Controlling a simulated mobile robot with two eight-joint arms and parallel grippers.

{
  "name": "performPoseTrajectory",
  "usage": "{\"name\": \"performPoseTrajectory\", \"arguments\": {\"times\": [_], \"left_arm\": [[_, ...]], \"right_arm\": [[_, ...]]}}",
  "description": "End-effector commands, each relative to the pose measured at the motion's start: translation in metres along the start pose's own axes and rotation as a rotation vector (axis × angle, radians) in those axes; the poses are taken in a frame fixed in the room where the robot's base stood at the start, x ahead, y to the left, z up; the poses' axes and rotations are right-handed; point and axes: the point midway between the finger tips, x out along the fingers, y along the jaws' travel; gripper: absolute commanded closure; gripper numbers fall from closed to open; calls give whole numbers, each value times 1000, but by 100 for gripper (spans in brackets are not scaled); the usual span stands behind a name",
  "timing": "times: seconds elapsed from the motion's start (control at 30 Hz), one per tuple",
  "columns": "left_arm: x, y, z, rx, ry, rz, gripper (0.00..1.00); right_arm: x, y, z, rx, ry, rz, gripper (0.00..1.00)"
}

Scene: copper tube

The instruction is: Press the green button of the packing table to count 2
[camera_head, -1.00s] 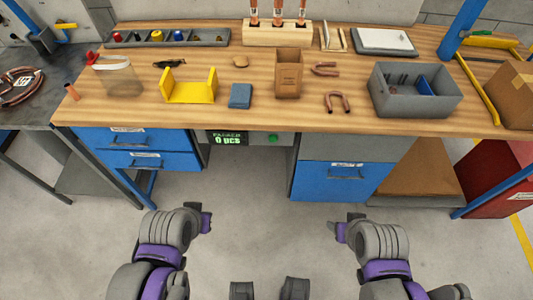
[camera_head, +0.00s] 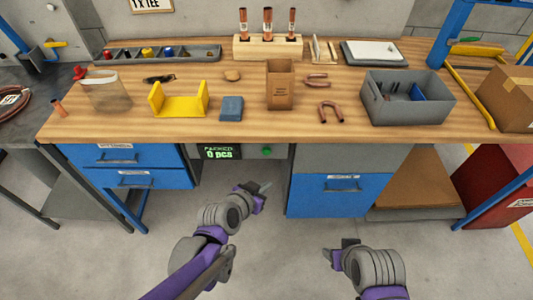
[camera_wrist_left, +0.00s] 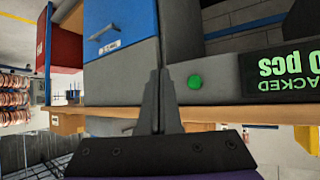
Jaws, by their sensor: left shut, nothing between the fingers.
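The green button (camera_head: 266,151) sits on the grey front panel under the edge of the packing table (camera_head: 330,127). Left of it a small display (camera_head: 219,152) reads 0 pcs. My left gripper (camera_head: 266,187) is below the button, in front of the table, and apart from it. In the left wrist view, which is upside down, the shut fingers (camera_wrist_left: 158,75) point toward the panel, with the button (camera_wrist_left: 194,82) just right of the tips. My right gripper (camera_head: 327,254) is low, clear of the table; whether its jaws are open cannot be made out.
Blue drawers (camera_head: 340,195) flank an open gap under the panel. On the tabletop are a yellow holder (camera_head: 178,106), a cardboard box (camera_head: 280,92), copper bends (camera_head: 331,110) and a grey bin (camera_head: 408,112). The floor before the table is free.

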Motion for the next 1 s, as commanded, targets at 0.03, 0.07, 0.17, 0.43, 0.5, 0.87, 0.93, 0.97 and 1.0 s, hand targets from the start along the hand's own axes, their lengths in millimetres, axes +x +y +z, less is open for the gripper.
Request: {"name": "performPoseTrajectory", "arguments": {"times": [0.03,0.07,0.17,0.43,0.5,0.87,0.93,0.97,1.0], "left_arm": [[0,0,0,0,0,0,100],[0,0,0,0,0,0,100],[0,0,0,-1,-1,0,100],[10,-8,-7,-2,-2,-1,100],[16,-13,-11,-3,-2,-1,100],[50,-37,-36,-1,-2,-1,100],[54,-40,-40,-2,-2,-1,100],[56,-41,-41,-2,-2,-1,100],[57,-42,-42,-3,-2,0,100]], "right_arm": [[0,0,0,0,0,0,39],[0,0,0,0,0,0,39],[0,0,0,0,0,0,39],[2,0,1,0,-1,0,39],[3,0,2,0,-1,0,39],[7,0,4,0,-3,0,39],[8,0,4,0,-3,0,39],[8,0,4,0,-3,0,39],[8,0,4,0,-3,0,39]]}}
